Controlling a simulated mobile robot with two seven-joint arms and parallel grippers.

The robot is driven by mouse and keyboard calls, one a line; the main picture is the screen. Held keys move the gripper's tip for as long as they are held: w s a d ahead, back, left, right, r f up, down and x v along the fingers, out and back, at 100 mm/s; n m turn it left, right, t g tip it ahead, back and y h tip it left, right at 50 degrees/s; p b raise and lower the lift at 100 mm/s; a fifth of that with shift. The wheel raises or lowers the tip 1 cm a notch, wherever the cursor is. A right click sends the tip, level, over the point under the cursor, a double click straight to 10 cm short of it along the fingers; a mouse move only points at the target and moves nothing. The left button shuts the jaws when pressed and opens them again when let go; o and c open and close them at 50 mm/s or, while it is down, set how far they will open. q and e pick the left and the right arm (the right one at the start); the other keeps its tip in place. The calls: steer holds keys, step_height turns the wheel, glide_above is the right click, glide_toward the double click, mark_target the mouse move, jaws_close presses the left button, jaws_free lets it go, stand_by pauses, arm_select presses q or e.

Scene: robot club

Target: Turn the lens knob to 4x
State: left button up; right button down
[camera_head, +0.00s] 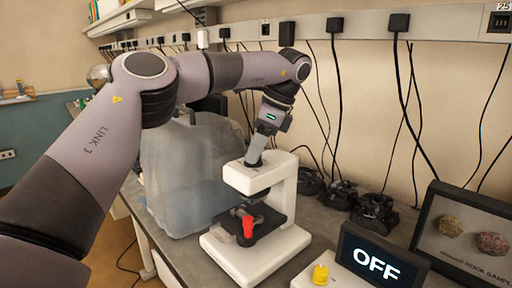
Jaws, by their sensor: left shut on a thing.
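A white microscope (270,182) stands on the grey bench in the middle of the view. My left arm reaches over from the left, and its gripper (256,157) points down at the top of the microscope. The gripper is shut on a small dark part at the top, mostly hidden by the fingers; it may be the lens knob, but I cannot read any magnification mark. A red knob (248,227) shows lower down at the microscope's front, apart from the gripper. My right gripper is not in view.
A display reading OFF (376,266) stands at the front right, beside a yellow knob (320,273) on a white base. A framed rock sample case (470,235) is at the far right. A cloudy plastic container (180,180) stands left of the microscope. Dark devices (341,194) with cables sit behind.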

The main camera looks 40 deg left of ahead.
arm_select(q)
steer(key=shift+n, duration=0.4)
steer(key=o, duration=1)
steer(key=shift+o, duration=0.2)
